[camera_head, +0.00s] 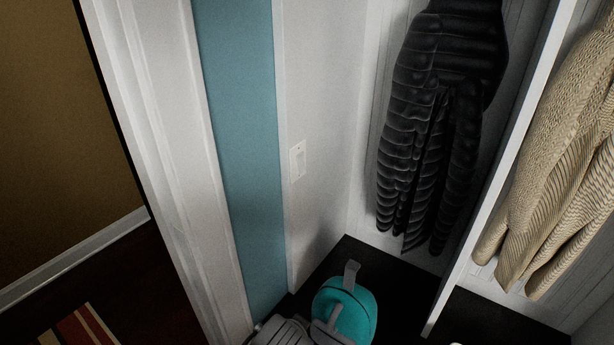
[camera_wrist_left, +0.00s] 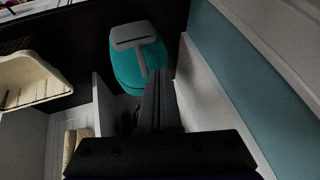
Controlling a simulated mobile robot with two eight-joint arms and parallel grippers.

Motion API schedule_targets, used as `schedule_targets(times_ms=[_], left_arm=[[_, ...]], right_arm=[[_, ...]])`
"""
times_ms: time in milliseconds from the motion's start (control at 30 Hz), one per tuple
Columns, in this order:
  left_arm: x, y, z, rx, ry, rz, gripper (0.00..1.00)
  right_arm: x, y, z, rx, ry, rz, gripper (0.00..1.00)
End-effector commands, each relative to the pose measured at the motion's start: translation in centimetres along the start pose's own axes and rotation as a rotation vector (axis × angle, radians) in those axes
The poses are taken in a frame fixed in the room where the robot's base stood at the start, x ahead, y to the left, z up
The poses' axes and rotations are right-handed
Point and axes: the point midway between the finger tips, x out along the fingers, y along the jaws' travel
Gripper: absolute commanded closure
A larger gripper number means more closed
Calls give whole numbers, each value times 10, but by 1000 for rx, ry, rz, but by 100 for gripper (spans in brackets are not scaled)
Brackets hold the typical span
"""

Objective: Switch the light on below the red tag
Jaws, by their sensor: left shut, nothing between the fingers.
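A white light switch (camera_head: 297,160) is on the narrow pale wall in the middle of the head view, right of the blue-green wall strip. Its on or off position is too small to tell. No red tag is visible in either view. My left gripper (camera_wrist_left: 157,85) shows in the wrist view, dark, with its fingers together and nothing between them. It is apart from the switch, which is not in that view. I cannot make out the left gripper clearly in the head view. My right gripper is not in view.
A teal and grey bag-like object (camera_head: 358,312) sits low by the dark surface, also in the wrist view (camera_wrist_left: 127,70). A black puffer jacket (camera_head: 440,130) and a beige knit garment (camera_head: 560,160) hang either side of a white divider (camera_head: 500,165). A cream basket (camera_wrist_left: 35,80) is left.

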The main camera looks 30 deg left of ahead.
Motion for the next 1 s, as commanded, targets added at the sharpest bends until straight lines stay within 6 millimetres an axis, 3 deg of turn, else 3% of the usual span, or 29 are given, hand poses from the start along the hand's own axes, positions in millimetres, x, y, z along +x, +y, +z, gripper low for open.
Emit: schedule_targets(times_ms=[100,233,400,500,700,1000], left_arm=[[7,-45,-57,153,47,-217,100],[7,-85,-131,343,118,-469,100],[1,-108,-218,562,213,-731,100],[-2,-110,-254,654,255,-835,100],[-6,-107,-285,741,295,-929,100],[-7,-107,-286,747,297,-935,100]], right_arm=[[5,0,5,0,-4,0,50],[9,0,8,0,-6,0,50],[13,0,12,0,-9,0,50],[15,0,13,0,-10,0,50],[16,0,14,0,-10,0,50],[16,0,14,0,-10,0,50]])
